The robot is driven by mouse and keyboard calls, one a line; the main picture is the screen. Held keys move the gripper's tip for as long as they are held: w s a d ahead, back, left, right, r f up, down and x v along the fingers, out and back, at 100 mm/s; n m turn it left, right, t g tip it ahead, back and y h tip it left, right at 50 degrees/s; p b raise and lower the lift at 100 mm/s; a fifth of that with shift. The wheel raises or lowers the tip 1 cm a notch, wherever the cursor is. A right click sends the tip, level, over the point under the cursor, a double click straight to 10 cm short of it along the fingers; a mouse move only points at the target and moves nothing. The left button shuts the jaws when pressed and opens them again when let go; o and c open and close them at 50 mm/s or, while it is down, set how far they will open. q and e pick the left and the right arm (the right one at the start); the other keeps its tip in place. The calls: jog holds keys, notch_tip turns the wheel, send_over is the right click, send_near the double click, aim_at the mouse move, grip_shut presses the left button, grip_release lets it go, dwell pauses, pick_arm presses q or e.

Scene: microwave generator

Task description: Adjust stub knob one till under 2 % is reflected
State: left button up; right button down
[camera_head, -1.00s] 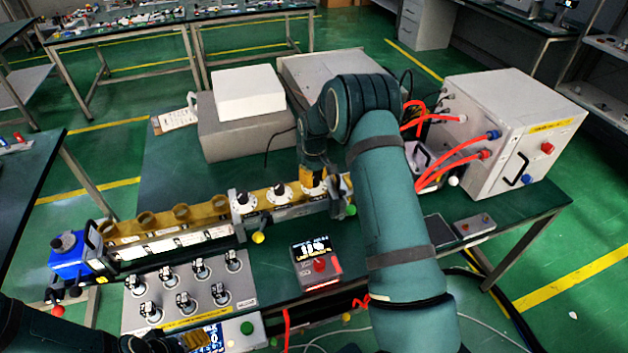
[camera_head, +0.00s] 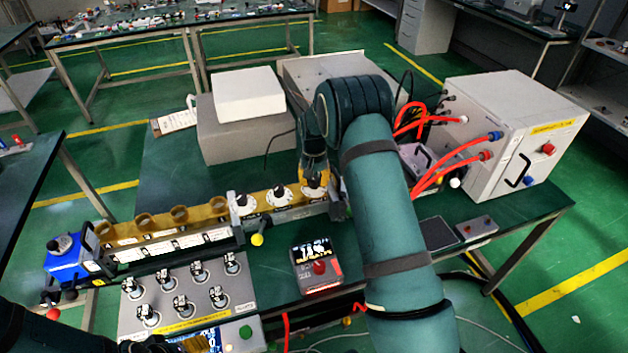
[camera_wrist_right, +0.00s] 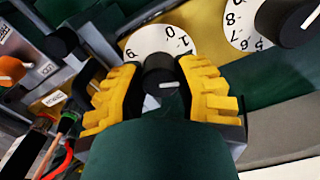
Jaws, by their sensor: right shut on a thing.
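The stub tuner is a brass waveguide section with three black knobs on white numbered dials. My right gripper (camera_head: 314,178) is at the rightmost dial. In the right wrist view, the yellow fingers of the right gripper (camera_wrist_right: 163,95) are shut on the black stub knob (camera_wrist_right: 159,73), one on each side. Its white dial (camera_wrist_right: 160,42) shows 0 and 1 near the far rim. The middle dial (camera_head: 279,195) and left dial (camera_head: 241,204) are free. The meter box (camera_head: 316,268) has a lit display, too small to read. My left gripper (camera_head: 197,343) is mostly cut off at the bottom.
A blue unit (camera_head: 73,260) ends the waveguide line at left. A white cabinet (camera_head: 500,145) with red hoses stands at right. Grey and white boxes (camera_head: 247,95) stand behind the waveguide.

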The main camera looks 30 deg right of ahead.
aim_at(315, 179)
jog(key=shift+s+f+m, duration=0.1)
jog(key=shift+f+m, duration=0.05)
jog(key=shift+m, duration=0.15)
jog(key=c, duration=0.6)
grip_release()
jog(key=shift+r, duration=0.4)
notch_tip(315, 179, up, 11)
jog(key=shift+r, duration=0.2)
pick_arm(q)
jog(key=shift+s, duration=0.1)
pick_arm(e)
jog(key=shift+f, duration=0.1)
